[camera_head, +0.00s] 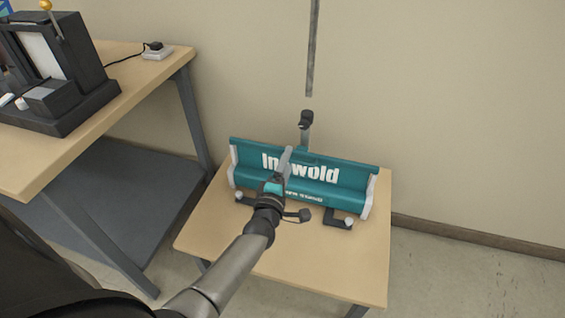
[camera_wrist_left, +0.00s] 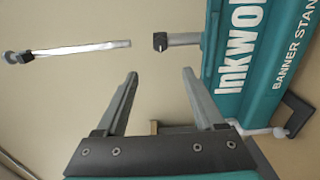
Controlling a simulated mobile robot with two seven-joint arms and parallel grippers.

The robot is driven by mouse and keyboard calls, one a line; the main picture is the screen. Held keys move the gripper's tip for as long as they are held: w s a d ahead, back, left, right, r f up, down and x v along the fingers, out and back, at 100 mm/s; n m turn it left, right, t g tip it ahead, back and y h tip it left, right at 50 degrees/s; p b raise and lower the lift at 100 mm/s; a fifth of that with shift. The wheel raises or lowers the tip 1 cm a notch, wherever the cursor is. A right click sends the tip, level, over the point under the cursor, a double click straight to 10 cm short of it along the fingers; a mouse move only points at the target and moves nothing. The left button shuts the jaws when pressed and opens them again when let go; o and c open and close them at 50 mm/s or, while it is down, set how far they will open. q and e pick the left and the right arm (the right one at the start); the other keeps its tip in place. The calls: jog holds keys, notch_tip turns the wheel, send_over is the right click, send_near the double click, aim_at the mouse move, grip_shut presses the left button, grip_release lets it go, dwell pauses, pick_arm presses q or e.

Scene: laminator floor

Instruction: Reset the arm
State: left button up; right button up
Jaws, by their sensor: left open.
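My left gripper (camera_head: 287,158) is at the end of the arm coming in from lower left. It is in front of the teal banner stand (camera_head: 335,176). In the left wrist view the two fingers (camera_wrist_left: 160,73) are spread with nothing between them. The banner stand (camera_wrist_left: 258,70) is on the right there, apart from the fingertips. My right gripper is in neither view.
The stand rests on a small wooden table (camera_head: 345,262). A short post with a dark collar (camera_head: 306,120) rises behind it, and a grey pole (camera_head: 313,45) shows above, with a gap between. A workbench (camera_head: 110,115) with a black machine (camera_head: 50,75) is at left.

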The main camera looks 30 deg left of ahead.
pick_arm(q)
jog(key=shift+s, duration=0.15)
dwell(0.3)
jog(key=s+d+f+m+g+h, duration=0.1)
jog(key=s+f+m+g, duration=0.1)
jog(key=s+f+m, duration=0.2)
jog(key=s+d+f+m+g+h, duration=0.1)
jog(key=s+f+m, duration=0.3)
jog(key=f, duration=0.7)
jog(key=s+d+f+m+g+h, duration=0.1)
jog(key=s+d+f+m+g, duration=0.2)
jog(key=s+f, duration=0.3)
jog(key=shift+s+f+m+g+h, duration=0.2)
jog(key=shift+f+m+g, duration=0.15)
jog(key=shift+f, duration=0.2)
jog(key=shift+s+f+m+g+h, duration=0.1)
jog(key=shift+f+m+g+h, duration=0.2)
jog(key=shift+f, duration=0.2)
jog(key=s+a+f+m+g, duration=0.1)
jog(key=s+f+m+g, duration=0.3)
jog(key=s, duration=0.9)
jog(key=s+f+m+g, duration=0.4)
jog(key=s+f+m, duration=0.3)
jog(key=s, duration=0.6)
notch_tip(320, 180, down, 2)
jog(key=shift+s+a+f+y, duration=0.1)
jog(key=shift+s+a+y, duration=0.2)
jog(key=shift+a, duration=0.05)
